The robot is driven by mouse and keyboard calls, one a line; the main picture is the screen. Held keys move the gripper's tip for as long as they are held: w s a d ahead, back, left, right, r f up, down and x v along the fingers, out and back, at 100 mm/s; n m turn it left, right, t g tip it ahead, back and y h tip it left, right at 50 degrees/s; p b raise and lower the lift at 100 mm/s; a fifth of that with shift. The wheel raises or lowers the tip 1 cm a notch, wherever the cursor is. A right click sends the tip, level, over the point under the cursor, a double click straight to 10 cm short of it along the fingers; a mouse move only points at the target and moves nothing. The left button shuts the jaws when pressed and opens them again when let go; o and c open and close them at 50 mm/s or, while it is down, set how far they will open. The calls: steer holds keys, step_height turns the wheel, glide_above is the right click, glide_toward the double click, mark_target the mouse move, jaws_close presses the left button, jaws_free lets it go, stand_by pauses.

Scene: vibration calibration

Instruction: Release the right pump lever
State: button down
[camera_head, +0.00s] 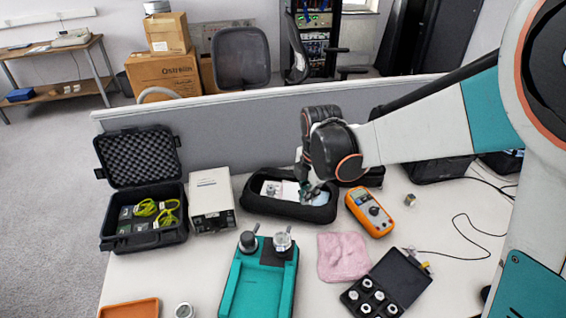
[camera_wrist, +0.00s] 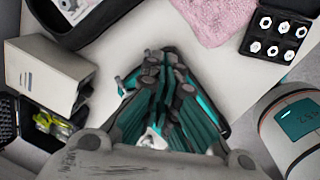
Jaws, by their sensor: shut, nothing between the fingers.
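A teal fixture (camera_head: 229,285) stands at the front middle of the table in the head view. Two upright cylindrical parts sit at its back end: a dark one (camera_head: 248,241) on the left and a silver one (camera_head: 282,241) on the right. In the wrist view my gripper (camera_wrist: 163,56) fills the middle.
The black soft case (camera_head: 262,208) holds small items. A beige box (camera_head: 211,198) and an open hard case (camera_head: 143,243) stand left. Right are a pink cloth (camera_head: 342,256), an orange multimeter (camera_head: 369,212) and a black case of metal parts (camera_head: 398,280). A grey partition (camera_head: 230,125) runs behind.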

mark_target(291, 228)
steer(key=w+a+f+n+g+p, duration=0.1)
steer(key=w+a+f+n+g, duration=0.1)
steer(key=a+f+n, duration=0.55)
steer(key=d+f+m, duration=0.1)
steer(key=f, duration=0.1)
steer(key=d+f+m+b, duration=0.1)
steer(key=f+m, duration=0.1)
steer(key=f, duration=0.1)
steer(key=d+f+m+b, duration=0.1)
steer(key=f+m, duration=0.1)
steer(key=shift+s+d+f, duration=0.1)
steer(key=shift+s+f, duration=0.05)
steer(key=shift+f, duration=0.25)
steer(key=s+d+m+b, duration=0.3)
steer(key=s+d+m, duration=0.15)
steer(key=m, duration=0.65)
step_height(291, 228, up, 7)
steer(key=p, duration=0.4)
steer(key=shift+a+n+p, duration=0.35)
steer(key=shift+p, duration=0.05)
stand_by(0.4)
